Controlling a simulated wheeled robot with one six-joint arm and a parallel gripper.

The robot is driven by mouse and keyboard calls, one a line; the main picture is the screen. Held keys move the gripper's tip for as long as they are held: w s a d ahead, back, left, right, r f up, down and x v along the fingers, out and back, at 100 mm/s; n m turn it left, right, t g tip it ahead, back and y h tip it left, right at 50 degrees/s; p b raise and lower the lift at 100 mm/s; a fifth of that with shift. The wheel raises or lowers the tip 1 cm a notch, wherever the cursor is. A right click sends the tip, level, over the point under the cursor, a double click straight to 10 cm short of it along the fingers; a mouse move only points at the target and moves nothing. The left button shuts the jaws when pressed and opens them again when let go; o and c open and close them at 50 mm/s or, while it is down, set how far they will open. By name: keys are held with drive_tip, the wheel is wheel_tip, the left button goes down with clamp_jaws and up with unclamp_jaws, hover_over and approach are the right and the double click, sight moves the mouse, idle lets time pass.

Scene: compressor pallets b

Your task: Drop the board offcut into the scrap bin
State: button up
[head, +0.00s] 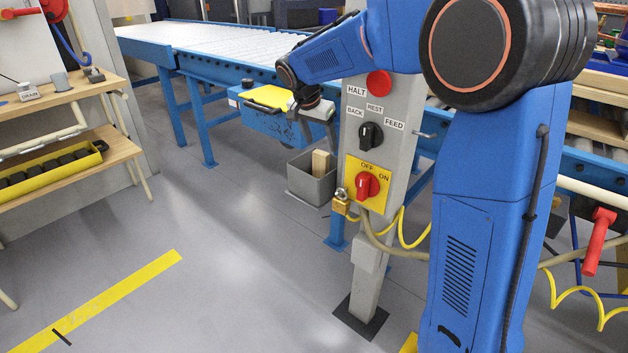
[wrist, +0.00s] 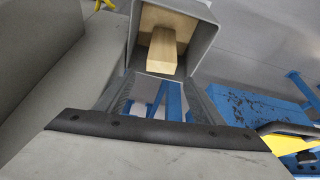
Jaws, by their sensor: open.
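The board offcut (head: 320,163) is a pale wooden piece standing in the grey scrap bin (head: 312,187), with its top above the rim. The wrist view shows the offcut (wrist: 162,60) inside the bin (wrist: 203,35), its near end towards my gripper and apart from the bin walls there. My gripper (head: 325,128) is above the bin, pointing down. In the wrist view my gripper (wrist: 165,82) has its two fingers spread with nothing held between them. The bin floor is mostly hidden.
A grey control post (head: 376,150) with knobs and a padlock stands just right of the bin. A blue roller conveyor (head: 200,40) runs behind. A blue box with a yellow top (head: 268,97) is close to my gripper. A wooden shelf (head: 70,105) stands left. The middle floor is clear.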

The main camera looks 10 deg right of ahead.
drive_tip(key=v, duration=1.6)
drive_tip(key=shift+a+r, duration=0.1)
